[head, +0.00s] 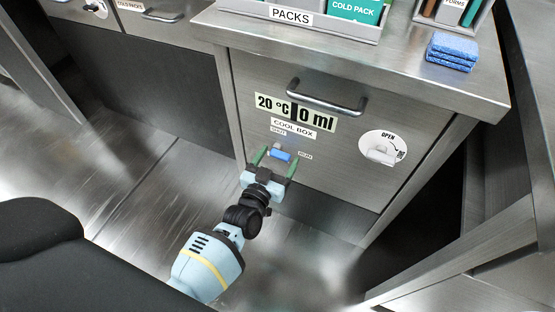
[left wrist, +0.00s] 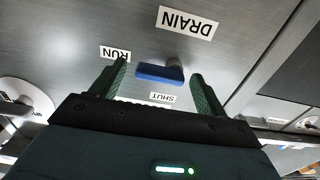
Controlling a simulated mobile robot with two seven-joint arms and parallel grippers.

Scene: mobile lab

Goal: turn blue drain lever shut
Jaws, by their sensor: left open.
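The blue drain lever (head: 281,155) sits low on the front of the steel cool box. In the left wrist view the blue lever (left wrist: 158,73) lies nearly level, its free end towards the RUN label (left wrist: 115,54). The SHUT label (left wrist: 162,98) and the larger DRAIN label (left wrist: 188,23) are beside it, upside down. My left gripper (head: 279,156) is open, its green fingers on either side of the lever. In the wrist view gaps show between the lever and both fingers. My right gripper is not in view.
Above the lever are a 0 ml readout (head: 311,115) and a bar handle (head: 326,99). A round OPEN dial (head: 383,148) is to the right. The floor to the left is clear.

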